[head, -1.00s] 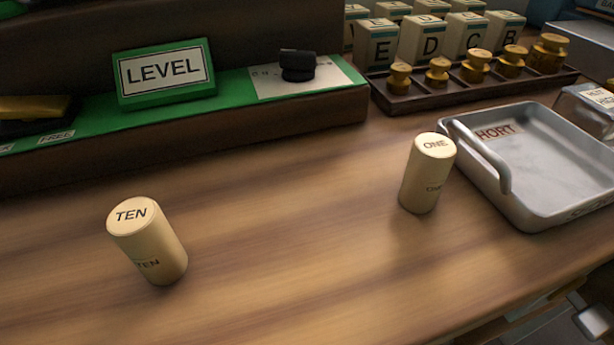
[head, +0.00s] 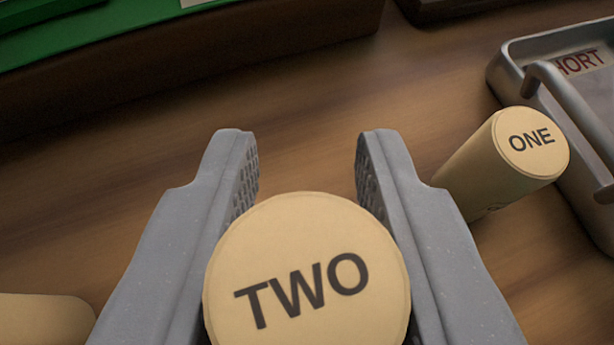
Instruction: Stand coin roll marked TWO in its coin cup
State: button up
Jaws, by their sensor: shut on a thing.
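The coin roll marked TWO (head: 305,275) is a cream cylinder with black lettering on its round end, large at the bottom centre of the head view. My gripper (head: 306,160) has its two grey fingers on either side of the roll and is shut on it. The roll's end faces the camera, and its lower part is hidden below the frame and behind that end. The wooden counter shows between the fingertips. No coin cup is in view.
The coin roll marked ONE (head: 500,160) stands close to the right finger. A grey metal tray (head: 595,30) with a red-lettered label lies at the upper right. Another cream roll (head: 40,320) shows partly at the lower left. A green-topped ledge (head: 180,65) runs along the upper left.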

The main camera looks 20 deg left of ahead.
aim_at(307, 254)
notch_tip(307, 254, down, 4)
jog(key=shift+r, duration=0.15)
jog(key=o, duration=1)
jog(key=shift+s, duration=0.1)
jog(key=shift+o, duration=0.2)
jog(key=shift+r, duration=0.1)
jog(key=v, duration=1.2)
